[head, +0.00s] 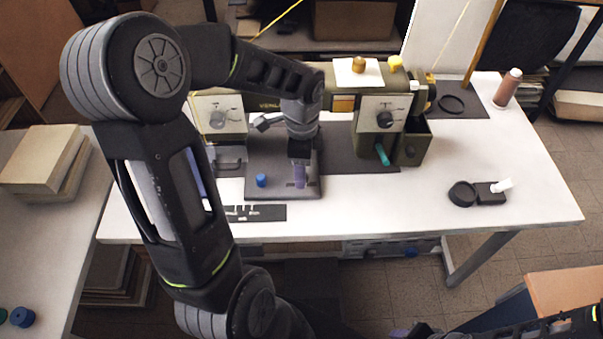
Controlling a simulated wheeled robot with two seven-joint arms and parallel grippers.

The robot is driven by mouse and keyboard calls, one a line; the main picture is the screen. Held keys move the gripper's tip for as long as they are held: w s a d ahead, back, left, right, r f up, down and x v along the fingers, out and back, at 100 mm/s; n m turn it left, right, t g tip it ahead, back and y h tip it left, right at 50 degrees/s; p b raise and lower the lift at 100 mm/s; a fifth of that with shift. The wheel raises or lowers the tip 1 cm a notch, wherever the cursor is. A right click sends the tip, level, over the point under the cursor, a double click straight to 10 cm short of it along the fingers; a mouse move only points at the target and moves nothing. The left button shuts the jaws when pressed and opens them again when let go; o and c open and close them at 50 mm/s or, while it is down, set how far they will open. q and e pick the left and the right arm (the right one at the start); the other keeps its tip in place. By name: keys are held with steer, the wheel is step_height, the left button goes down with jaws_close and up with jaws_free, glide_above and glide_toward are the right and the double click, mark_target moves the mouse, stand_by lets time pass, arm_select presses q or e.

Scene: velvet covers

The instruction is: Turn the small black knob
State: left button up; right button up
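A small black knob (385,119) sits on a white plate on the front of the olive-green machine's right part. A greyish knob (218,119) is on a similar plate at the machine's left, partly framed by my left arm. My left gripper (299,177) points down over the dark base plate, left of and below the black knob and apart from it. Its finger gap is too small to make out. My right gripper (405,332) is at the bottom edge, mostly cut off, far from the machine.
A blue cap (261,180) stands on the dark base plate (262,192) beside my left gripper. A teal handle (382,154) hangs below the black knob.

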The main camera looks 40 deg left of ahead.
arm_select(q)
steer(key=shift+f, duration=1.55)
steer(key=shift+c, duration=0.3)
jaws_close()
